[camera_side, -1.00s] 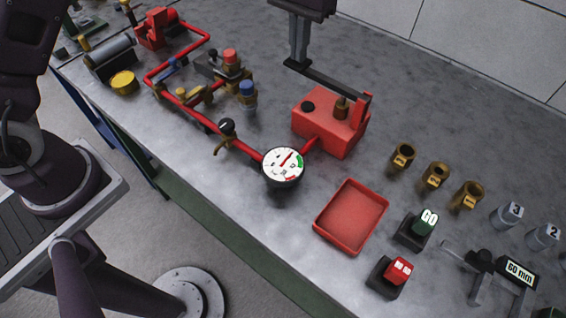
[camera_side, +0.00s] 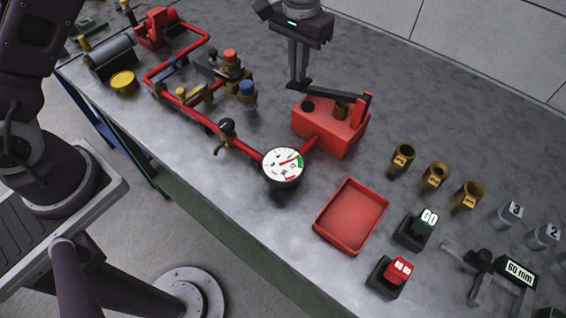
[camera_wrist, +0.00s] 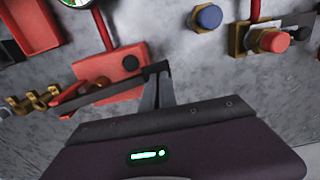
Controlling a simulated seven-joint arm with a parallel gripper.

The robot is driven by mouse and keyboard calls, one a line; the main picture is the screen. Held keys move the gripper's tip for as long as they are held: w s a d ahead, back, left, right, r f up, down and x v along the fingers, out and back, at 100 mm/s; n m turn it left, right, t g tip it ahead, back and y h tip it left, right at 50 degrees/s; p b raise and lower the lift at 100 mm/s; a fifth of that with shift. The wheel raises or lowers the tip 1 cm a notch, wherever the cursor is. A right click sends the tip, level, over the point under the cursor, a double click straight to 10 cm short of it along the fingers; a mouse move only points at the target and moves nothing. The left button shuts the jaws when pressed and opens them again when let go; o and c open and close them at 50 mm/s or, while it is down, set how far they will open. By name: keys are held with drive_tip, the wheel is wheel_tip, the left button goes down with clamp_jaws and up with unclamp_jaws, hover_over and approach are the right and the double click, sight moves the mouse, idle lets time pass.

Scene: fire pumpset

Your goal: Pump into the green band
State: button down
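The red hand pump (camera_side: 330,128) stands on the bench, with a long dark handle (camera_side: 335,92) pivoted at its right end. My gripper (camera_side: 297,82) is shut on the free left end of this handle, which sits a little above the pump body. In the wrist view my gripper's fingers (camera_wrist: 158,88) meet the handle's end. The round white gauge (camera_side: 283,164) is joined to the pump by a red pipe. Its red needle points right and slightly up, at or close to the upper end of the green band (camera_side: 300,162). The exact reading is too small to tell.
A red tray (camera_side: 351,216) lies right of the gauge. Several brass fittings (camera_side: 436,176) stand at right.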

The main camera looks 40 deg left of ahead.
drive_tip(key=shift+f, duration=0.2)
drive_tip(key=shift+r, duration=2.75)
wheel_tip(320, 180, up, 6)
drive_tip(key=s+a+r+t, duration=0.1)
drive_tip(key=s+a+r, duration=0.2)
drive_tip(key=s+r, duration=0.3)
drive_tip(key=s+a+r+t, duration=0.2)
drive_tip(key=s+a+r, duration=0.2)
drive_tip(key=s, duration=0.4)
drive_tip(key=s+a+f+t, duration=0.1)
drive_tip(key=s+f, duration=0.1)
drive_tip(key=s, duration=0.6)
drive_tip(key=s+a+f+t, duration=0.1)
drive_tip(key=s+f, duration=0.1)
drive_tip(key=s, duration=0.6)
drive_tip(key=shift+s+a+f+t, duration=0.25)
drive_tip(key=shift+a+f+t, duration=0.05)
drive_tip(key=shift+a+f, duration=0.1)
